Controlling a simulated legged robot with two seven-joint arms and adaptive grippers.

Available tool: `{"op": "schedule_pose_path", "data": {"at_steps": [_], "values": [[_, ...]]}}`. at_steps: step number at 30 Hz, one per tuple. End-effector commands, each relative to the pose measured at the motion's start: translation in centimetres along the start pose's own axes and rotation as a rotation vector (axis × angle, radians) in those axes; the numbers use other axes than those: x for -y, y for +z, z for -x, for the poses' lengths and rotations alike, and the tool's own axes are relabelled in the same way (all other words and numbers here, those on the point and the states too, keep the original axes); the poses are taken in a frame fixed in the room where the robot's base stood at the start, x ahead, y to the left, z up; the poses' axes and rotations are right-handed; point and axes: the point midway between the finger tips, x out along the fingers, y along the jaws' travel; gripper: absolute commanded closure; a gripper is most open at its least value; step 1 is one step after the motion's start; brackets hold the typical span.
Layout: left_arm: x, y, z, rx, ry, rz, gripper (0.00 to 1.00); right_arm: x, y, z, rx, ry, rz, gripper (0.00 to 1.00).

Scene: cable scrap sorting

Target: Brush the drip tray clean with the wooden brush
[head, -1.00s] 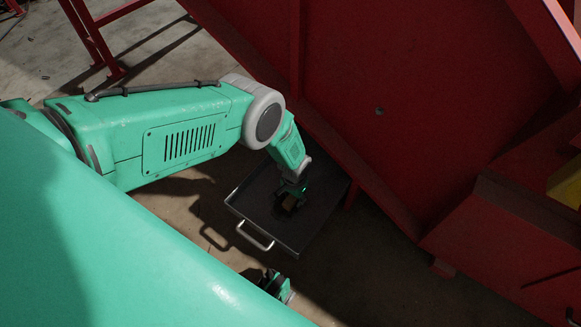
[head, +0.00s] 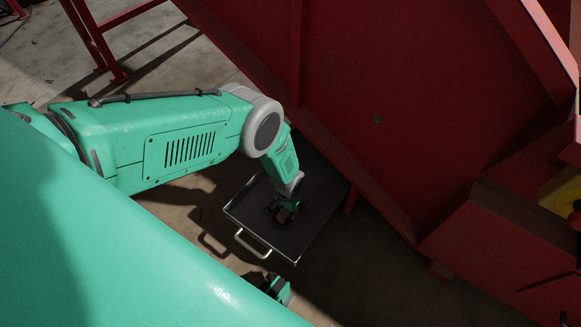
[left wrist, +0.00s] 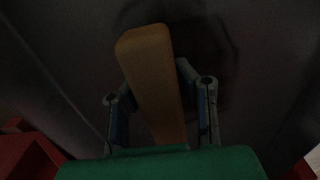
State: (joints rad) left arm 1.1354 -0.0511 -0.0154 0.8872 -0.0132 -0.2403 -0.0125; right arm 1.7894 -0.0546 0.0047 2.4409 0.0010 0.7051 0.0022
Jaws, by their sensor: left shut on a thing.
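The drip tray (head: 318,215) is a shallow dark metal pan with a pale handle, on the floor beside the red machine. My left gripper (head: 284,210) reaches down into it and is shut on the wooden brush (head: 289,212). In the left wrist view, the brush's plain wooden body (left wrist: 152,80) stands between the two fingers (left wrist: 160,115), over the tray's dark grey surface (left wrist: 70,50). A darker patch shows on the tray beside the brush. The bristles are hidden, so contact with the tray cannot be told.
The large red machine (head: 390,120) rises close behind and right of the tray. A red stand (head: 98,40) is at the upper left. Bare concrete floor (head: 190,60) lies between them. A small green part (head: 278,288), possibly mine, shows in front of the tray.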

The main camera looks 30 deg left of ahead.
Motion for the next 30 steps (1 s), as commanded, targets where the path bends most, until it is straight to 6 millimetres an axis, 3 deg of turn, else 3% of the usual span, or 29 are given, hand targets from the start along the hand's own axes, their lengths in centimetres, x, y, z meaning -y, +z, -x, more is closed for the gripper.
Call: {"op": "schedule_pose_path", "data": {"at_steps": [9,17,30], "values": [[0.0,2.8,-0.1,0.003,0.0,0.0,1.0,0.0,-0.1,1.2,0.0,0.0,0.0,0.6],[0.0,3.8,-0.2,0.003,0.0,0.0,1.0,0.0,-0.1,1.6,0.0,0.0,0.0,0.6],[0.1,6.9,0.0,0.004,0.0,0.0,1.0,0.0,-0.1,2.9,0.0,0.0,0.0,0.6]]}}
